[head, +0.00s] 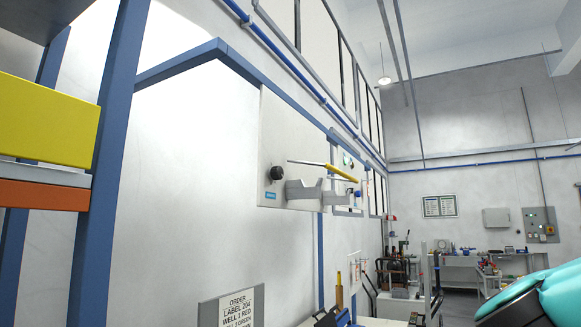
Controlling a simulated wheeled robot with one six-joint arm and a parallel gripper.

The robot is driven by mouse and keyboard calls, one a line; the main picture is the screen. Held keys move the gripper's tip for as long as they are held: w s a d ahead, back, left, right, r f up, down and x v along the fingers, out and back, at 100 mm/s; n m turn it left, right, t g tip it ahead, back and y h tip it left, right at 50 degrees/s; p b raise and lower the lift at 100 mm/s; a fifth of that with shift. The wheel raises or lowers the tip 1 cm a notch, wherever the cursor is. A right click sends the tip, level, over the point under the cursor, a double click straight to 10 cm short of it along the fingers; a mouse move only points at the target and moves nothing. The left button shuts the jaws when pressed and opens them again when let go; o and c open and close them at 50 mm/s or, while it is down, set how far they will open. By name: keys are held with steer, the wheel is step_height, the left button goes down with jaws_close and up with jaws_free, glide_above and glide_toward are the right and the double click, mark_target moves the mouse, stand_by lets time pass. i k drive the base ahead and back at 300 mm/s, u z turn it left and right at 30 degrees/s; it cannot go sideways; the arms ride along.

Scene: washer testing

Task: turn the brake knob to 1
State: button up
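A round black knob (276,173) sits at the lower left of a pale wall panel (290,130), with a small blue label (270,196) below it. I take it for the brake knob, but its pointer and any numbers are too small to read. Nothing touches the knob. My gripper's fingers are not in view. A turquoise and black part at the bottom right appears to be my arm, well to the right of and apart from the panel.
Grey brackets (302,190) beside the knob hold a yellow-handled rod (342,172). An order sign (240,308) is at the bottom. Cluttered benches (460,262) stand at the far right.

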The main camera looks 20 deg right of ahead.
mark_target(277, 172)
steer(key=u, duration=0.1)
steer(key=k, duration=0.45)
steer(key=z, duration=0.7)
steer(key=i, duration=1.4)
steer(key=u, duration=0.9)
